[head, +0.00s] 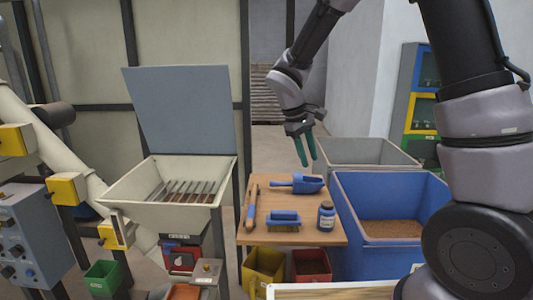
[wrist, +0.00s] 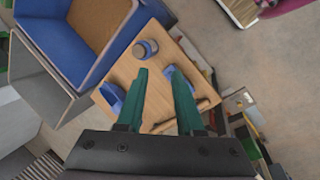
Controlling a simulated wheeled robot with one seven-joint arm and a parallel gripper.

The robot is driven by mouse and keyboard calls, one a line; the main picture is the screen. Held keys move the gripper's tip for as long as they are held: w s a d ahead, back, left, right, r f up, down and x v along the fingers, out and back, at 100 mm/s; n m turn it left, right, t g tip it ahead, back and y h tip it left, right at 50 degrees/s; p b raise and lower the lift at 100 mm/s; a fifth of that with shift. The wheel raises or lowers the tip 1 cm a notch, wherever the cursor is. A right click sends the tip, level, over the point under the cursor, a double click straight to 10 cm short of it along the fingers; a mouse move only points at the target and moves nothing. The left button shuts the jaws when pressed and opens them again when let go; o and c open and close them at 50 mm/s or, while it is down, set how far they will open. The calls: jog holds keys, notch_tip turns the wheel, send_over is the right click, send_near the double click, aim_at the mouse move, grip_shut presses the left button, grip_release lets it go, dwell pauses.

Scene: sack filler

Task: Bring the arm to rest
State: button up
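My gripper (head: 304,152) has two green fingers and hangs above the far right part of a small wooden table (head: 262,231). In the wrist view my gripper (wrist: 158,88) shows its fingers spread apart with nothing between them. It is apart from the table and the things on it. A blue scoop (head: 304,184) lies on the table just below the fingertips in the head view. My arm reaches in from the right side of the picture.
A blue bin (head: 348,205) with brown grain and a grey bin (head: 365,153) stand right of the table. A blue brush (head: 284,218), a blue jar (head: 326,216) and a wooden-handled tool (head: 251,209) are on the table. A hopper (head: 133,192) with raised lid stands left.

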jog(key=s+d+r+m+t+y, duration=0.3)
jog(key=s+d+r+m, duration=0.3)
jog(key=s+r, duration=0.3)
jog(key=s+d+r+m+t+y, duration=0.2)
jog(key=s+d+r+m, duration=0.3)
jog(key=s+r, duration=0.4)
jog(key=shift+s+d+r+m+t+y, duration=0.15)
jog(key=shift+d+r+m+t+y, duration=0.3)
jog(key=shift+d, duration=0.45)
